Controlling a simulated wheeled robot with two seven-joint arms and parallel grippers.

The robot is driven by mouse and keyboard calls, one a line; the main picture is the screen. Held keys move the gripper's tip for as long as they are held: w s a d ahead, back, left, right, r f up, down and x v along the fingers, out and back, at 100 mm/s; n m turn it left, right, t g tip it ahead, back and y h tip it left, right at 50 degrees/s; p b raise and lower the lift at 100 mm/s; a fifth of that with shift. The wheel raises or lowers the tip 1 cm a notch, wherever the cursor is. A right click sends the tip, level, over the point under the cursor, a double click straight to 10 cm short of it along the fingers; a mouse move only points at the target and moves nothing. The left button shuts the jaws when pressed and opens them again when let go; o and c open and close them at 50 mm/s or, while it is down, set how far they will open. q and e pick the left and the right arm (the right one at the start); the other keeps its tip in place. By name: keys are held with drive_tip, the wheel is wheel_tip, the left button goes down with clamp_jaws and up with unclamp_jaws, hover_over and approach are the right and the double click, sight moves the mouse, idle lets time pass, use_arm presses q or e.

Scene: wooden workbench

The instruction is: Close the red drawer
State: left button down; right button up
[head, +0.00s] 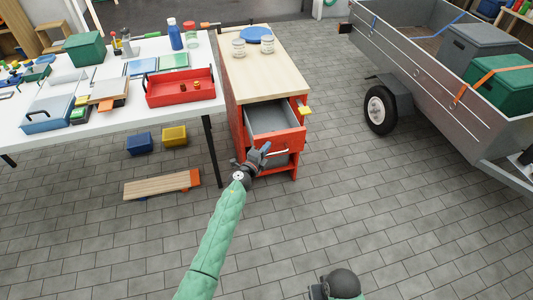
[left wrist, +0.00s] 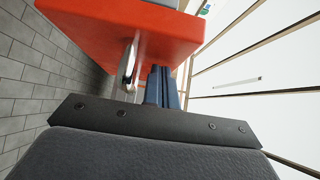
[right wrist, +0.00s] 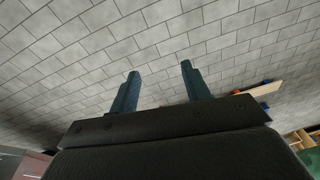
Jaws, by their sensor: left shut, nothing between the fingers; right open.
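The red drawer (head: 275,143) stands pulled out from the red cabinet (head: 236,112) with the wooden top; its grey inside looks empty. A pale bar handle (head: 277,152) is on its front, and it also shows in the left wrist view (left wrist: 128,62). My left gripper (head: 265,148) is shut and empty, at the left part of the drawer front (left wrist: 165,35) beside the handle. Whether the fingertips touch the front I cannot tell. My right gripper (right wrist: 160,75) is open and empty over the floor, away from the cabinet.
Two jars (head: 239,47) and a blue disc-like item (head: 256,34) stand on the cabinet top. A white table (head: 120,95) with a red tray (head: 180,97) is at the left. A trailer (head: 440,80) stands at the right.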

use_arm(q)
drive_tip(key=shift+w, duration=0.1)
use_arm(e)
drive_tip(key=shift+r, duration=0.2)
drive_tip(key=shift+w, duration=0.1)
